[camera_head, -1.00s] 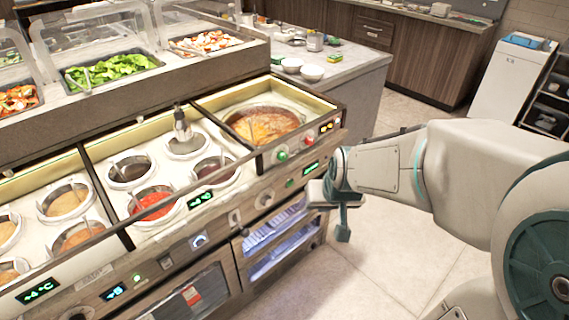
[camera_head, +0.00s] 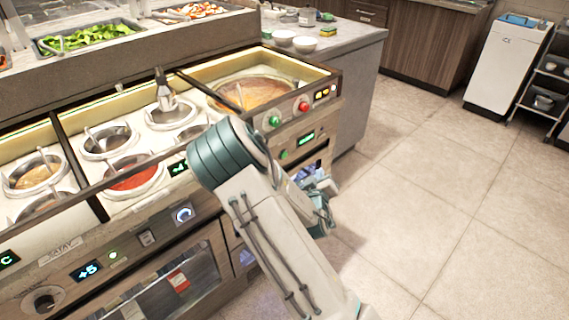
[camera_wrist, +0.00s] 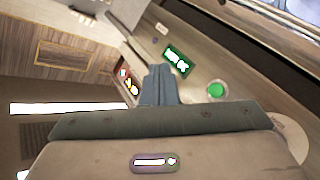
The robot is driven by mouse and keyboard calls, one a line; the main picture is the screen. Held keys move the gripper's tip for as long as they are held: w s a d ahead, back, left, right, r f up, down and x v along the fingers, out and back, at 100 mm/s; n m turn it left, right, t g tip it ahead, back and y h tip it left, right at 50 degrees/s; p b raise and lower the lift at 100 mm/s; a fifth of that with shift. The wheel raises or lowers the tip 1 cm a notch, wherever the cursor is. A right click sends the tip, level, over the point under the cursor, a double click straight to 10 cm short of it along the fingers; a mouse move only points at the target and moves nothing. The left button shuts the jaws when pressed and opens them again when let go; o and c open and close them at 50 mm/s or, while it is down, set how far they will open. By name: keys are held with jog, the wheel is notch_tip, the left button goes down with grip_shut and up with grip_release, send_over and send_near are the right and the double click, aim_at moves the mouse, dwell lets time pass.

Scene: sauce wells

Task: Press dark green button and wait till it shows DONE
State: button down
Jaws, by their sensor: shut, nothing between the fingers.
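Two green buttons show on the right end of the sauce counter. A round one (camera_head: 274,121) stands beside a red button on the upper panel. A smaller one (camera_head: 283,154) sits on the lower front panel beside a green-lit display (camera_head: 306,138). The wrist view shows a green button (camera_wrist: 216,90) and a green-lit display (camera_wrist: 178,60), whose text I cannot read. My gripper (camera_head: 322,208) hangs in front of the counter's right end, below the buttons. In the wrist view my gripper's fingers (camera_wrist: 158,85) are together and empty, left of the green button, apparently not touching it.
The red button (camera_head: 303,107) and an amber display (camera_head: 325,92) are on the upper panel. A large soup well (camera_head: 252,92) lies behind them. Sauce wells, including a red one (camera_head: 135,177), fill the counter leftward. The tiled floor (camera_head: 430,210) at right is clear.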

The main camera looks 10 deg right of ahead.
aim_at(284, 155)
jog(key=n+t, duration=0.1)
jog(key=a+n+t+y, duration=0.1)
jog(key=a+n+t+b, duration=0.1)
jog(key=shift+w+a+f+n+y, duration=0.15)
jog(key=shift+w+f+n+y, duration=0.15)
jog(key=shift+y, duration=0.1)
jog(key=w+a, duration=0.5)
jog(key=w, duration=0.2)
dwell(0.3)
jog(key=shift+a, duration=0.15)
dwell(1.8)
jog(key=shift+w+a+b, duration=0.15)
jog(key=shift+w+b, duration=0.2)
jog(key=shift+b, duration=0.1)
